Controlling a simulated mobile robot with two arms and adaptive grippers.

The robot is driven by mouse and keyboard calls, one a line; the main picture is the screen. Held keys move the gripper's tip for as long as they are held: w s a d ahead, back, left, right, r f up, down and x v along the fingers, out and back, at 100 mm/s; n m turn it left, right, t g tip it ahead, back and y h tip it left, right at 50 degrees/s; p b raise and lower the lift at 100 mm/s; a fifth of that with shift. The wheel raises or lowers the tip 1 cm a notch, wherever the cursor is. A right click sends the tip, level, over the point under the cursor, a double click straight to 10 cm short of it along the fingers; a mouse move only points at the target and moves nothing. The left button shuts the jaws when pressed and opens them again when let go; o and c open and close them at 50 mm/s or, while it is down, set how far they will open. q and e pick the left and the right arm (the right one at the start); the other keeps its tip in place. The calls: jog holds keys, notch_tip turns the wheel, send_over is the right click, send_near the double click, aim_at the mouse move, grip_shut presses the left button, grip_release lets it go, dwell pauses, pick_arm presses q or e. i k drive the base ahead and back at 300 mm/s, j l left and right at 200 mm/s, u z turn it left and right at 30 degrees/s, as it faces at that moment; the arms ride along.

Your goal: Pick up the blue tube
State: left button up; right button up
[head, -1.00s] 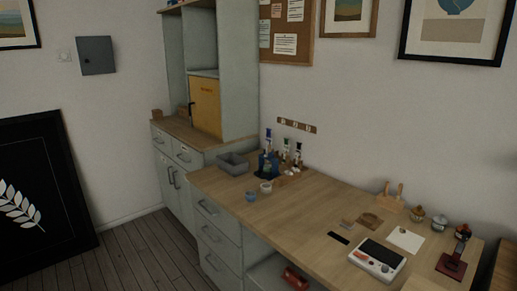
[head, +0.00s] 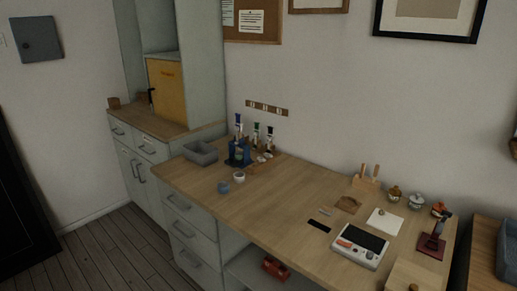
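A tube with blue on it (head: 238,121) stands upright near the back of the wooden worktop (head: 240,205), left of the middle. It stands behind or in a dark blue stand (head: 237,153); I cannot tell which. A green-marked tube (head: 256,131) and another dark-topped tube (head: 270,132) stand just right of it. Their details are too small to read. Neither of my grippers shows in the head view.
A grey bin (head: 201,153) sits left of the tubes. A white device with a dark screen (head: 359,246) and a red stand (head: 433,243) are at the right. The worktop's middle is clear.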

aim_at(238, 127)
jog(key=i+j+z, duration=0.2)
jog(key=i+j, duration=0.9)
jog(key=j, duration=0.15)
